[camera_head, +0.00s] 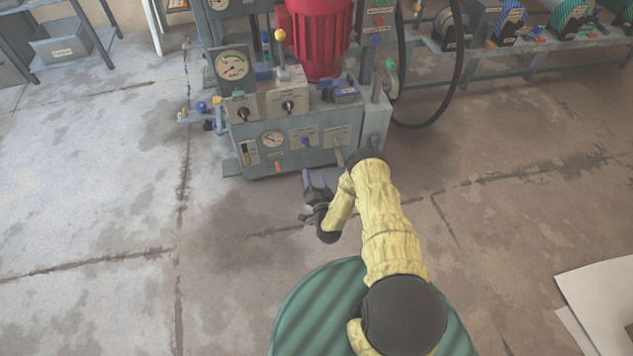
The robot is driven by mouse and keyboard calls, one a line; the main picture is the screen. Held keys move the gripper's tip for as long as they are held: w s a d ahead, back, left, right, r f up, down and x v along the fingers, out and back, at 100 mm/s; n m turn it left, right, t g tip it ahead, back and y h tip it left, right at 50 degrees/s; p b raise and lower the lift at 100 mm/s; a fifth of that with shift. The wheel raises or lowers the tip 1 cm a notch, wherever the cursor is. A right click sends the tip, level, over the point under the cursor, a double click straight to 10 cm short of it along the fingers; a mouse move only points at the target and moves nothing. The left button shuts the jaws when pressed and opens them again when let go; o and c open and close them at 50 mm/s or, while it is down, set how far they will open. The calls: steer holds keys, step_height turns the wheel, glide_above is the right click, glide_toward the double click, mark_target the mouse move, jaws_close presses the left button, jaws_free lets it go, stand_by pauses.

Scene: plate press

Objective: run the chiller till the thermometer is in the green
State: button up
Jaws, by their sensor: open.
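A grey machine unit (350,140) with gauges, knobs and levers stands on the floor at the top middle. A large dial (233,68) with a partly green face stands on its upper left. A smaller round dial (273,139) and a narrow upright gauge (249,151) sit on its front. I cannot tell which is the thermometer or read any needle; labels are too small. Two dark knobs, a left one (243,114) and a right one (288,106), sit above the front panel. My gripper (317,178) is open and empty, just in front of the machine, apart from its controls.
A red cylinder (318,38) stands behind the controls. A yellow-knobbed lever (281,36) rises beside it. A black hose (456,70) loops down at the right. A bench with reels (510,22) is at upper right. White sheets (600,300) lie lower right. The left floor is clear.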

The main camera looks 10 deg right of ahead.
steer(key=s, duration=0.3)
steer(key=shift+w, duration=0.15)
stand_by(0.4)
steer(key=w+a+r+n+g+y+p, duration=0.15)
steer(key=w+r+n+g, duration=0.25)
steer(key=w+r, duration=0.55)
steer(key=s+r+n+g, duration=0.3)
steer(key=s+r+g, duration=0.1)
steer(key=r, duration=1)
steer(key=s+d+r+n+g+h+p, duration=0.15)
steer(key=s+r+g, duration=0.25)
steer(key=s+r, duration=0.9)
steer(key=s+r+g+p, duration=0.25)
steer(key=s+r, duration=0.65)
steer(key=s, duration=0.7)
step_height(320, 180, up, 36)
steer(key=p, duration=3.6)
steer(key=shift+r+g+p, duration=0.2)
steer(key=shift+g+p, duration=0.1)
steer(key=shift+g, duration=0.15)
